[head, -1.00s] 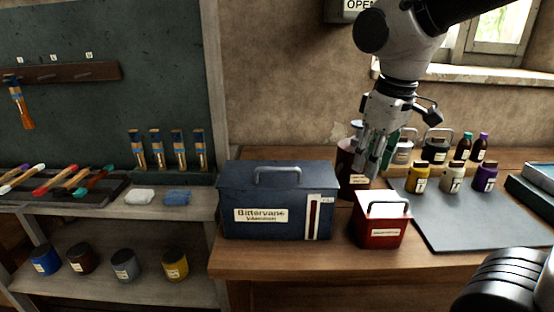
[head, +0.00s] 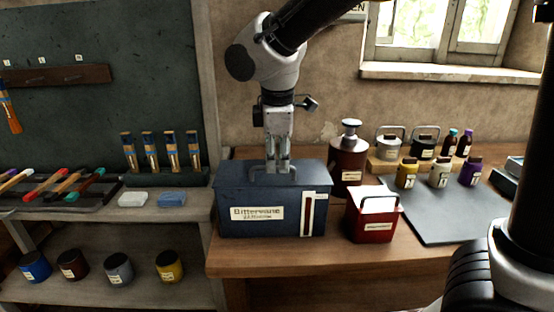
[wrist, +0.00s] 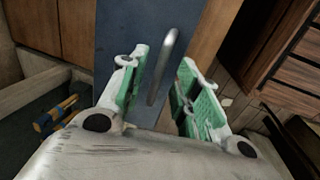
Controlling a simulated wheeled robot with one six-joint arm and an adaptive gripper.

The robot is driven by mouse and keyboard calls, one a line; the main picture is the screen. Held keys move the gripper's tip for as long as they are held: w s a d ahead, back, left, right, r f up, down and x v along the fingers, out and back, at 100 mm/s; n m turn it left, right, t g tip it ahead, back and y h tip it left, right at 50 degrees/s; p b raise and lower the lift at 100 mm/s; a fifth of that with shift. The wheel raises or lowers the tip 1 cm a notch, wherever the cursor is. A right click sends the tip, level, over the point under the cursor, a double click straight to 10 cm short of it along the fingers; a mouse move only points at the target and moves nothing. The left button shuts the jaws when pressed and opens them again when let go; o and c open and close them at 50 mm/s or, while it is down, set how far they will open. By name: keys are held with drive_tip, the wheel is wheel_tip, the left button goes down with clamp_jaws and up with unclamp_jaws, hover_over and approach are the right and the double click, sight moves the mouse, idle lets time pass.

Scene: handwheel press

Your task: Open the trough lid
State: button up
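The trough is a dark blue box (head: 264,226) with a label and a narrow gauge strip on its front, at the left end of the wooden bench. Its lid (head: 232,172) is down and carries a metal bar handle (head: 288,173). My gripper (head: 277,168) points straight down at the handle. In the wrist view the handle (wrist: 163,68) lies between the two green-padded fingers (wrist: 160,92), with a gap to each finger, so my gripper is open. Whether the fingertips reach below the bar is hard to tell.
A red box (head: 370,222) with a wire handle stands close to the right of the trough. A dark red pump bottle (head: 348,160) stands behind it. Several jars stand around a grey mat (head: 450,215). Brushes stand in a rack (head: 165,181) on the left.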

drive_tip(key=shift+w+f, duration=0.1)
drive_tip(key=shift+f, duration=0.35)
clamp_jaws()
drive_tip(key=shift+r, duration=0.1)
